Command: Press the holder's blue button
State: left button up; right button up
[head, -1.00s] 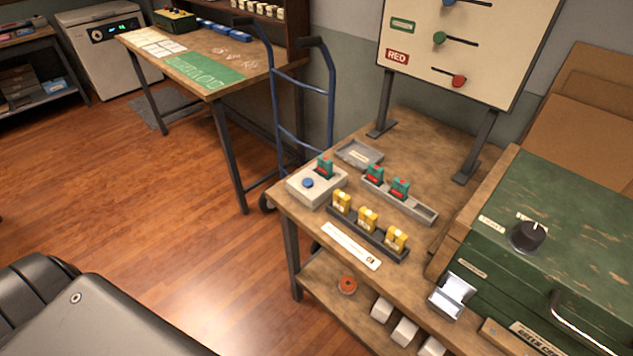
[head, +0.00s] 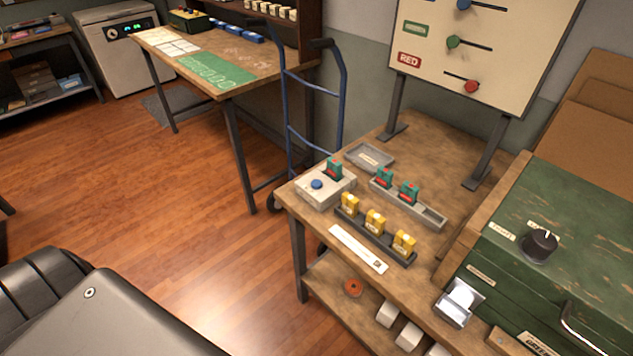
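The holder (head: 325,194) is a pale grey block at the left corner of the wooden bench. Its round blue button (head: 316,184) is on the top face, toward the left. A green piece with a red mark (head: 335,168) stands upright in the holder behind the button. Nothing touches the button in this view. Neither of my grippers is in view.
Behind the holder lies a shallow grey tray (head: 369,158). A rack with two green pieces (head: 408,204) and a dark rack with yellow pieces (head: 376,239) stand to its right. A blue hand truck (head: 287,102) stands behind the bench (head: 446,166). A green machine (head: 540,270) is at right.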

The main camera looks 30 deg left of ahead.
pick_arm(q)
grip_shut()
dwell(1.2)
